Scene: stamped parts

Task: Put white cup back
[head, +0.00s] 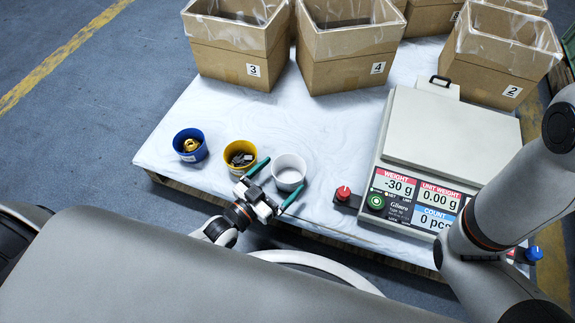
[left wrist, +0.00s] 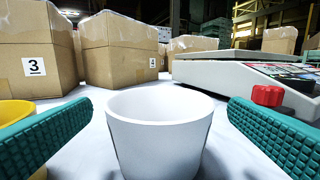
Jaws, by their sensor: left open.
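The white cup (head: 289,172) stands upright and looks empty on the white table cover, just right of the yellow cup. My left gripper (head: 275,184) is open at the near side of the white cup, with green fingers spread. In the left wrist view the white cup (left wrist: 160,130) stands between the two open fingers, with a visible gap on each side. The right gripper is not in view; only part of my right arm shows at the right.
The yellow cup (head: 240,166) with dark parts and the blue cup (head: 181,157) with brass-coloured parts stand left of the white cup. A scale (head: 405,186) with a red knob (head: 343,193) stands to the right. Cardboard boxes (head: 234,60) line the back.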

